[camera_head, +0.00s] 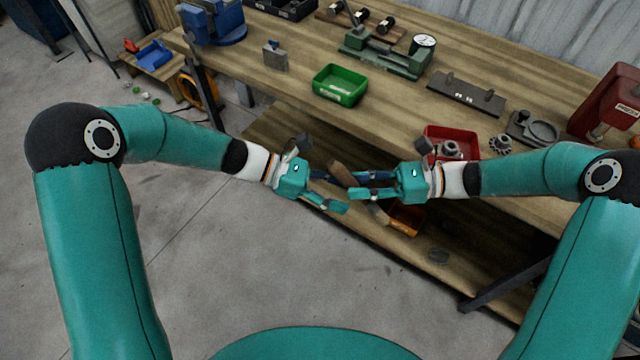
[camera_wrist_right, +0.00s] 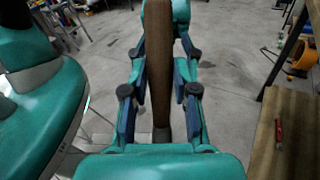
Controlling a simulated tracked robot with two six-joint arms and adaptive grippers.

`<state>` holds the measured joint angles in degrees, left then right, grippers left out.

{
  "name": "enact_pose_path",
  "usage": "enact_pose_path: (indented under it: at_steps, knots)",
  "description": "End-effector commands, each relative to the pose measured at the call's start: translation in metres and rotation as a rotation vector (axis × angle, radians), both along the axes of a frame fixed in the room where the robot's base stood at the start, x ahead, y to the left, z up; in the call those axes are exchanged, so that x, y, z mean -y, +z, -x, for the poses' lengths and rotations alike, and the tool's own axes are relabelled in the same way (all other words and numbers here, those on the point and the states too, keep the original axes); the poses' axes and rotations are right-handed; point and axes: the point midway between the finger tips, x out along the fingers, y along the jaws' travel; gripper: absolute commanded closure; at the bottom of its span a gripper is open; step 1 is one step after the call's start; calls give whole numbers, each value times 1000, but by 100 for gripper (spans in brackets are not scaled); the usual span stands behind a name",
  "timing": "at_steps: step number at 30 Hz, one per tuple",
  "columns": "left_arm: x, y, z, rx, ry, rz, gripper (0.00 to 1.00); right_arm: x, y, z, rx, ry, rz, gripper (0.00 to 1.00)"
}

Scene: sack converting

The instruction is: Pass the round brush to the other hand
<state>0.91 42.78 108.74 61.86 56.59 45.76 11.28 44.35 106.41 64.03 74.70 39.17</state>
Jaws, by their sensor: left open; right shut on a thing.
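The round brush shows as a brown wooden handle (camera_head: 341,174) between my two grippers in the head view, tilted down to the right. In the right wrist view the handle (camera_wrist_right: 159,65) runs upright through the middle, between the fingers. My right gripper (camera_head: 355,184) is shut on the brush. My left gripper (camera_head: 336,192) faces it from the left, open, with its fingers on either side of the brush. Its body also shows at the top of the right wrist view. I cannot tell whether its fingers touch the handle. The bristles are not clear.
The wooden workbench (camera_head: 300,110) lies behind the grippers, with a green bin (camera_head: 341,86) and a red bin (camera_head: 464,135) on it. An orange bin (camera_head: 407,218) sits on the lower shelf below the right gripper. Open concrete floor (camera_head: 240,270) lies in front.

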Motion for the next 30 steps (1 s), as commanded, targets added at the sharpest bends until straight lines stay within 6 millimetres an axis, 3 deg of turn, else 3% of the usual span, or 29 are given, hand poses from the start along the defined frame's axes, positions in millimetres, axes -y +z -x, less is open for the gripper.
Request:
enact_pose_path:
  at_steps: [3, 9, 23, 30]
  knots:
    - [22, -9, 3, -3, -4, 1, 42, 0, 0, 0, 0, 0, 0, 100]
    - [47, -20, 5, -2, -3, -1, 42, 0, 0, 0, 0, 0, 0, 100]
    - [59, -27, 7, -4, -5, -5, 42, -2, 2, 0, 1, 2, -6, 100]
    - [59, -28, 8, -6, -6, -7, 80, -2, 4, 0, 3, 1, -8, 100]
